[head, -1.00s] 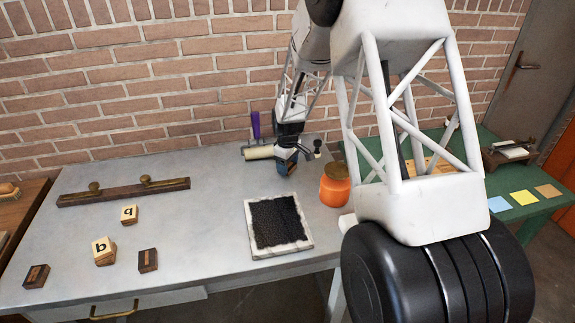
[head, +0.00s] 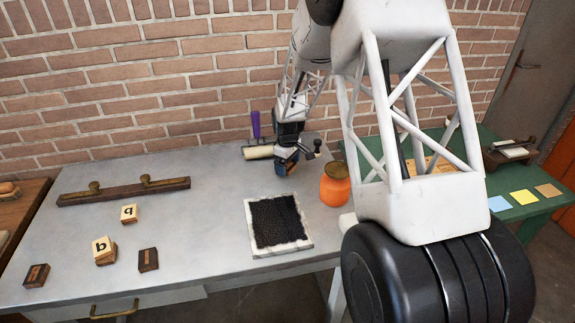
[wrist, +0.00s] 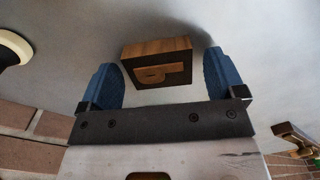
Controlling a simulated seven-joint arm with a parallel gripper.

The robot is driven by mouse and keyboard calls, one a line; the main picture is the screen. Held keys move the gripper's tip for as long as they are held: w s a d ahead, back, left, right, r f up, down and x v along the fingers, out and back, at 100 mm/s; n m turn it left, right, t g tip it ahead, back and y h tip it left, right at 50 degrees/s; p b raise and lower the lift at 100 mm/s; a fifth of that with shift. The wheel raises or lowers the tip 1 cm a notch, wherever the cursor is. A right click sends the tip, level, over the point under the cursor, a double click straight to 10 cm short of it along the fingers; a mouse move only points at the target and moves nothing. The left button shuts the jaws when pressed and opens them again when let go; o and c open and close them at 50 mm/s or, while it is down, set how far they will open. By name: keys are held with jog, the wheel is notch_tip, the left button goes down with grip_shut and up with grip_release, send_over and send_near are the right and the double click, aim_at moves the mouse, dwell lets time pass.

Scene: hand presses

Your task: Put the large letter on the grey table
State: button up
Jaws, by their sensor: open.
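The large letter is a wooden block with a dark face and a raised, lighter P-like letter (wrist: 157,63). In the wrist view it sits between my two blue fingers, with gaps at both sides, against the grey table surface. My gripper (head: 287,163) is open, low over the back right of the grey table (head: 215,200) in the head view. There the block is mostly hidden by the fingers; only a little brown shows. I cannot tell the exact contact under it.
An ink roller with a purple handle (head: 256,131) lies just left of my gripper. An orange jar (head: 335,188) stands close on the right. A black ink slab (head: 277,222) lies in front. Several small letter blocks (head: 104,249) and a wooden bar (head: 125,191) are on the left.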

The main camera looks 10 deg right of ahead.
aim_at(288, 165)
notch_tip(288, 165, up, 12)
dwell(0.6)
dwell(0.5)
jog(key=s+r+m, duration=0.2)
jog(key=s+r, duration=0.3)
jog(key=s, duration=0.3)
jog(key=s+a+r+m+t, duration=0.1)
jog(key=s+r, duration=0.4)
jog(key=s, duration=0.3)
jog(key=s+r+m, duration=0.2)
jog(key=s+r, duration=0.3)
jog(key=s, duration=0.3)
jog(key=s+m+t, duration=0.1)
jog(key=s+m, duration=0.3)
jog(key=s, duration=2)
jog(key=shift+s+a+t, duration=0.25)
jog(key=shift+a+t, duration=0.05)
